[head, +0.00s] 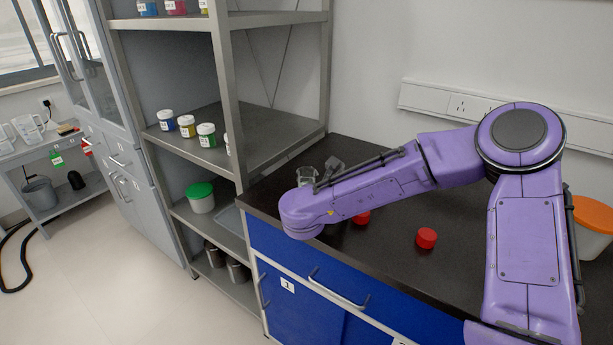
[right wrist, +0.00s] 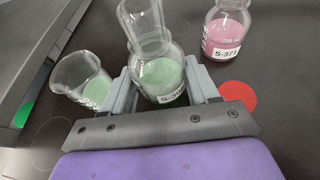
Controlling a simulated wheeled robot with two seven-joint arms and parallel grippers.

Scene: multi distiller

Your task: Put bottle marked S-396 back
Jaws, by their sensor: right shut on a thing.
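A clear glass bottle with green liquid (right wrist: 160,78) sits between the fingers of my right gripper (right wrist: 163,88), which is shut on it. Its label starts with "S-3"; the rest is hard to read. My purple right arm reaches across the dark counter (head: 390,265) in the head view and hides most of the gripper and bottle. My left gripper is not in view.
A glass beaker with some green liquid (right wrist: 84,80) stands left of the bottle. A pink bottle marked S-371 (right wrist: 225,35) stands to the right. Red caps lie on the counter (head: 427,238). A metal shelf with lidded jars (head: 187,126) stands left of the counter.

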